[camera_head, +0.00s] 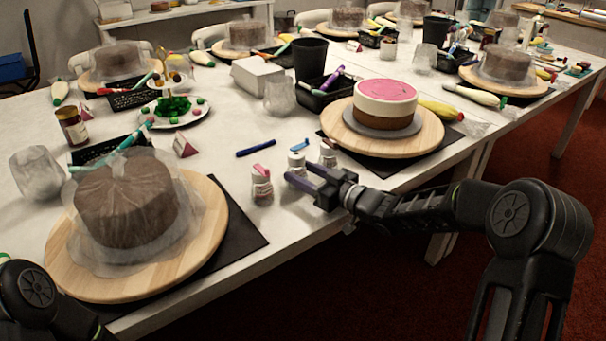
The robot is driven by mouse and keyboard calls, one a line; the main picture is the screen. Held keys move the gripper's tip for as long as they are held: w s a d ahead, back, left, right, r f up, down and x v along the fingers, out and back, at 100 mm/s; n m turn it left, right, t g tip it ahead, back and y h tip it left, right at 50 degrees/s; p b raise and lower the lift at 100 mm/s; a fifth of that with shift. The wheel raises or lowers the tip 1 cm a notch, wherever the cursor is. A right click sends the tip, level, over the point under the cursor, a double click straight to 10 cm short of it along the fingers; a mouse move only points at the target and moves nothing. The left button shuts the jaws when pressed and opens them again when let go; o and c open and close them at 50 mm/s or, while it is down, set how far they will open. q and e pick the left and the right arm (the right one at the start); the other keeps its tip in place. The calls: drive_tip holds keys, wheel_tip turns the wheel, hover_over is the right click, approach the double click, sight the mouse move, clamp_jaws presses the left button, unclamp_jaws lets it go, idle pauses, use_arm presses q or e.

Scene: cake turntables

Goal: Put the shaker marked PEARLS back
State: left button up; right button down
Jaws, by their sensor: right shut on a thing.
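Three small shakers stand close together near the front edge of the table. One with a pink top (262,185) is at the left, one with a blue top (297,159) is in the middle, and one with a reddish top (328,152) is at the right. Their labels are too small to read, so I cannot tell which is marked PEARLS. My right gripper (298,173) reaches in from the right, its fingers shut on the blue-topped shaker and hiding its lower part. I cannot tell whether that shaker touches the table. My left gripper is out of view.
A wrapped cake (125,200) on a wooden turntable (210,215) is at the left. A pink-topped cake (385,103) on another turntable (428,130) is behind my right gripper. A blue pen (256,148) lies behind the shakers. Table space between the turntables is mostly clear.

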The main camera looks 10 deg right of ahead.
drive_tip(key=shift+f, duration=0.1)
drive_tip(key=c, duration=0.7)
unclamp_jaws()
drive_tip(key=shift+o, duration=0.2)
drive_tip(key=p+v, duration=0.1)
drive_tip(key=v, duration=1.1)
